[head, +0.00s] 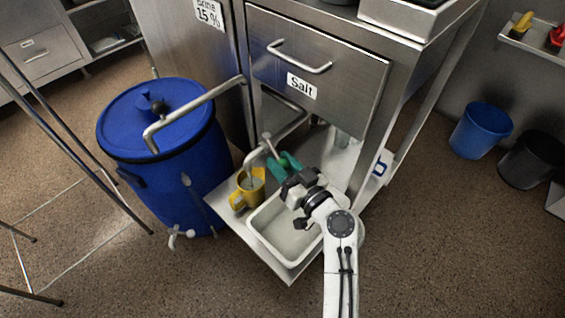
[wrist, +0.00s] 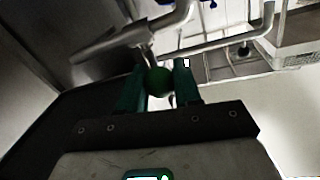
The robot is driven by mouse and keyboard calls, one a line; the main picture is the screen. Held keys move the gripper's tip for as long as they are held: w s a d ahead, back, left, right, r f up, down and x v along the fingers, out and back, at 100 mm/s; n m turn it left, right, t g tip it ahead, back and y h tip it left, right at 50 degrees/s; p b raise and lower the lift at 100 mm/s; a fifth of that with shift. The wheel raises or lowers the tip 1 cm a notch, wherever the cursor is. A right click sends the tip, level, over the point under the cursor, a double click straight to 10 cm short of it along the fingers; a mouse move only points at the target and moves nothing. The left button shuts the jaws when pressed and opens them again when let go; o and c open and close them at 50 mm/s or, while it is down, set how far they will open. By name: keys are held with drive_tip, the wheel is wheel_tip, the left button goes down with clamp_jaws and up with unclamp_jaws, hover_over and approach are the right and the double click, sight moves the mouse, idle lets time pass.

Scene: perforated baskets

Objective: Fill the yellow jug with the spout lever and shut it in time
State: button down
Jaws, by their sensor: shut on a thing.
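The yellow jug (head: 240,199) stands upright on the pull-out shelf, below the mouth of the metal spout (head: 262,151). A thin pale streak shows between the spout mouth and the jug's opening; the liquid level in the jug cannot be made out. My gripper (head: 284,161) is just right of the spout, above and right of the jug. In the wrist view, its green fingers (wrist: 160,71) are shut on the lever's round green knob (wrist: 159,83). The spout pipe (wrist: 178,17) passes just beyond the knob. The fingers mostly hide the lever in the head view.
A white basin (head: 262,235) sits on the shelf, right of the jug and under my arm. A blue lidded barrel (head: 150,170) stands to the left, with a bent pipe (head: 195,108) above it. The drawer labelled Salt (head: 345,85) is above the spout.

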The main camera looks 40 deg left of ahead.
drive_tip(key=shift+f+b, duration=0.1)
drive_tip(key=shift+b, duration=0.2)
drive_tip(key=shift+w+d+f+n+g+b, duration=0.15)
drive_tip(key=shift+w+n+g+b, duration=0.35)
drive_tip(key=shift+b, duration=0.65)
drive_tip(key=n+g+b, duration=0.1)
drive_tip(key=b, duration=0.2)
drive_tip(key=w+g+b, duration=0.1)
drive_tip(key=g+b, duration=0.1)
drive_tip(key=shift+w+d+n+y+b, duration=0.2)
drive_tip(key=shift+n+y+b, duration=0.1)
drive_tip(key=shift+n+b, duration=0.1)
drive_tip(key=g+b, duration=0.1)
drive_tip(key=b, duration=0.1)
drive_tip(key=w+n+g+b, duration=0.1)
drive_tip(key=shift+d+r+n+g+b, duration=0.1)
drive_tip(key=shift+r+n+g+b, duration=0.1)
drive_tip(key=shift+n+g+b, duration=0.15)
drive_tip(key=shift+w+r+g, duration=0.1)
drive_tip(key=shift+r+g, duration=0.05)
drive_tip(key=shift+g, duration=0.1)
drive_tip(key=c, duration=0.8)
unclamp_jaws()
